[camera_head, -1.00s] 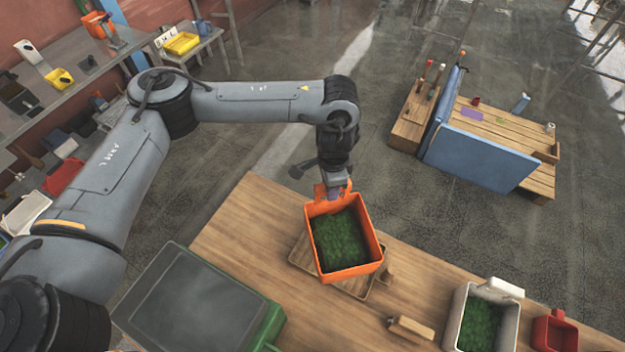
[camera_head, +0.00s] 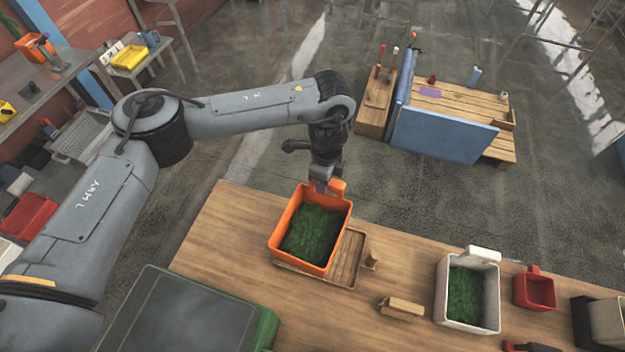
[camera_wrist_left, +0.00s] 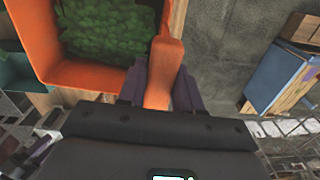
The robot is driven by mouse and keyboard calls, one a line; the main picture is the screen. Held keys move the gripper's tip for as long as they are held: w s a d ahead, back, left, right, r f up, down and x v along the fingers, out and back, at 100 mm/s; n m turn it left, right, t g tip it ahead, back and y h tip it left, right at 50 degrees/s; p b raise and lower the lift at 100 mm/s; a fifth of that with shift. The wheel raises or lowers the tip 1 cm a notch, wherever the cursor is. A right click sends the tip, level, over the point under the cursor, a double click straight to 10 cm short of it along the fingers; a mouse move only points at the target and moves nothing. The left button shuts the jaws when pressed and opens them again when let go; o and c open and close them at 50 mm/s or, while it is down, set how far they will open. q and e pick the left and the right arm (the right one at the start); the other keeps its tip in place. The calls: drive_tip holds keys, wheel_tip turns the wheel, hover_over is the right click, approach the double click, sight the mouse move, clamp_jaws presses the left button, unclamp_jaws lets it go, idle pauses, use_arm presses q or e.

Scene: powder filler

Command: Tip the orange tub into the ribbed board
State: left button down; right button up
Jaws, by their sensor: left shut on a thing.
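The orange tub (camera_head: 285,241) holds loose green material and shows in the head view over the left part of the ribbed board (camera_head: 346,262). My left gripper (camera_head: 327,183) is shut on the upright orange tab at the tub's far rim. The left wrist view shows the fingers (camera_wrist_left: 160,92) on either side of this tab, with the tub (camera_wrist_left: 35,40) at upper left. The tub hides much of the wooden ribbed board; its right side is bare. I cannot tell the gap between them. My right gripper is not in view.
A small wooden block (camera_head: 401,308) and a peg (camera_head: 371,259) stand right of the board. Farther right are a white tub (camera_head: 438,294) with green material and a red tub (camera_head: 535,290). A green-edged dark panel (camera_head: 180,325) lies at the front left.

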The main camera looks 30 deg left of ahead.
use_arm(q)
drive_tip(key=s+d+f+m, duration=0.1)
drive_tip(key=d+m, duration=0.7)
drive_tip(key=d, duration=0.3)
drive_tip(key=s+d+f+m, duration=0.1)
drive_tip(key=d+f+m, duration=0.1)
drive_tip(key=d+m, duration=0.75)
drive_tip(key=shift+s+a+r+n+t+h+p, duration=0.7)
drive_tip(key=shift+a+r+h, duration=1.5)
drive_tip(key=shift+r+h, duration=1.15)
drive_tip(key=s+a+r+t+h+b, duration=0.1)
drive_tip(key=s+a+h+b, duration=0.1)
drive_tip(key=a+h+b, duration=0.4)
drive_tip(key=shift+s+a+r+t+b, duration=0.25)
drive_tip(key=shift+a+r+t+b, duration=0.05)
drive_tip(key=shift+a+b, duration=2.15)
drive_tip(key=shift+a, duration=0.2)
